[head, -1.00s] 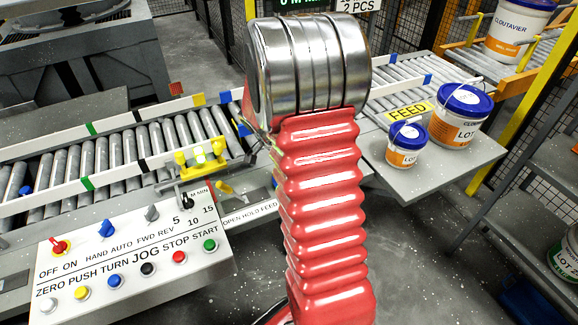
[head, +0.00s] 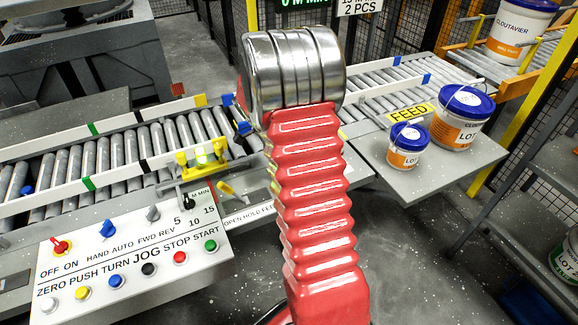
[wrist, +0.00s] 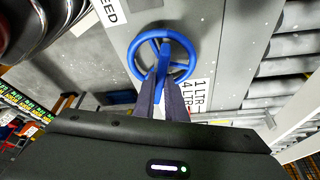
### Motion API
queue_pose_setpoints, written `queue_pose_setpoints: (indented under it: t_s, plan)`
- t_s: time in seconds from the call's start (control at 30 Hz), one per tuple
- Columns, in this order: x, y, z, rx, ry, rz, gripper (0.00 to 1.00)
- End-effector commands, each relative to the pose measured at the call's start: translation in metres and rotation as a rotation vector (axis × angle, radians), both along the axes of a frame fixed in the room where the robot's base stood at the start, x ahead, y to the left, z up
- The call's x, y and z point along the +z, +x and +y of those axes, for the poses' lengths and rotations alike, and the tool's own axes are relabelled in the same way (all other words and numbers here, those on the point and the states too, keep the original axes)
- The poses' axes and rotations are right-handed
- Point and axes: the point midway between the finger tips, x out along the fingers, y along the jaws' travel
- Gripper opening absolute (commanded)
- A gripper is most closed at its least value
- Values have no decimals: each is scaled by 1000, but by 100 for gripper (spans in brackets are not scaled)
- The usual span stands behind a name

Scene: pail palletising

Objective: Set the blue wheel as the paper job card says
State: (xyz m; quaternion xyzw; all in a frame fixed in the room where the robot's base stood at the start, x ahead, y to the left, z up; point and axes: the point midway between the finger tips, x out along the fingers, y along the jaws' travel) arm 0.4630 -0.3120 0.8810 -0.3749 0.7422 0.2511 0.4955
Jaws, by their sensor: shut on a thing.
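In the wrist view the blue wheel (wrist: 163,48) is a spoked handwheel on a grey panel. My gripper (wrist: 161,96) is at its lower side in that view, the two dark fingers shut on the wheel. The exact part gripped is partly hidden by the fingers. In the head view the wheel and fingers are hidden behind my red arm. A white card (head: 359,8) at the top edge reads "2 PCS"; its upper part is cut off, and I cannot tell whether it is the job card.
A label reading 1 LTR and 4 LTR (wrist: 198,97) sits beside the wheel. A small pail (head: 407,146) and a larger pail (head: 462,118) stand on the feed end. A control panel (head: 135,255) is at lower left, beside a roller conveyor (head: 100,158).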

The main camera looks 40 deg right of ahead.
Motion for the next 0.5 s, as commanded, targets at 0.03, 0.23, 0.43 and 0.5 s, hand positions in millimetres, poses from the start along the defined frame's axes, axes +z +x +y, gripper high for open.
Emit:
queue_pose_setpoints:
  t_s: [0.03,0.23,0.43,0.5]
  plan:
    - [0,3,1,1,1,-7,0]
    - [0,3,1,1,1,-8,0]
    - [0,3,1,1,1,-8,19]
    - [0,2,1,1,0,-6,24]
